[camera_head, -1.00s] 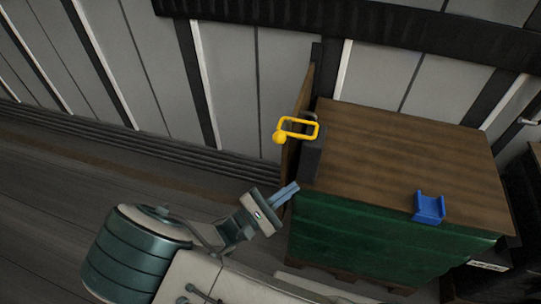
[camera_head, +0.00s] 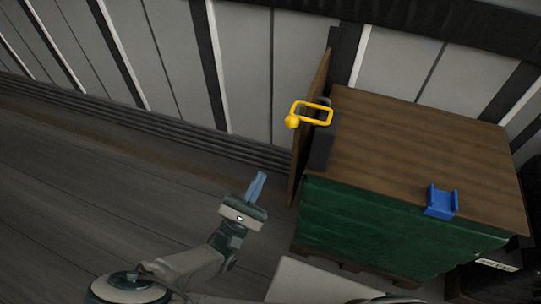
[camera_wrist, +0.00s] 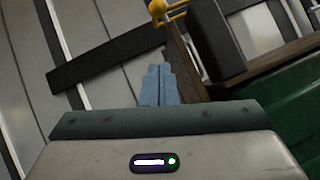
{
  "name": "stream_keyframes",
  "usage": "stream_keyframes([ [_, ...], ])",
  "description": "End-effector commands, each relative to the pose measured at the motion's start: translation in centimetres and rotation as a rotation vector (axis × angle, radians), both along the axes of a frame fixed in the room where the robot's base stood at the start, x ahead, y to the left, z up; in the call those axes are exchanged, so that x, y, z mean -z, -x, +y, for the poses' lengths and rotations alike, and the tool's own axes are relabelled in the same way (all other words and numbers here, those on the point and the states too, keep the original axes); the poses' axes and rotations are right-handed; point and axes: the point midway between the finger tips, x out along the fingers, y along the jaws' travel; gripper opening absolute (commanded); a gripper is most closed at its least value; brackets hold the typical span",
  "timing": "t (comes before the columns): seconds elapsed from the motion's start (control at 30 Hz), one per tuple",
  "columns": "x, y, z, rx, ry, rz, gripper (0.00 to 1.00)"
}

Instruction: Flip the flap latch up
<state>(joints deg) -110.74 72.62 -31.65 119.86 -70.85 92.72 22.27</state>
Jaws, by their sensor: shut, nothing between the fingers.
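The flap latch is a yellow bar loop (camera_head: 312,112) with a round yellow knob (camera_head: 292,122) at its left end. It sits by a dark block (camera_head: 322,148) at the left edge of the wooden-topped box. In the wrist view part of the yellow latch (camera_wrist: 160,10) shows at the top edge, cut off by the frame. My gripper (camera_head: 262,174) is shut and empty, below and left of the latch and apart from it. Its blue-grey fingers (camera_wrist: 157,70) also show together in the wrist view.
A green box (camera_head: 390,230) with a brown wooden top (camera_head: 420,145) stands at right. A blue bracket (camera_head: 441,205) sits at its front edge. A thin upright wooden panel (camera_head: 308,130) stands along its left side. The floor (camera_head: 120,210) at left is clear.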

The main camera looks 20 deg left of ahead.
Motion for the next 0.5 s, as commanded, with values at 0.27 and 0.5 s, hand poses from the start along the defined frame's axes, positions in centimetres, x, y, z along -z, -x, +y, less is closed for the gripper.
stream_keyframes([
  [0.27, -3.0, -4.1, -1.0, 0.004, -0.001, -0.001, 0.00],
  [0.5, -5.9, -7.8, -1.9, 0.002, 0.000, 0.001, 0.00],
])
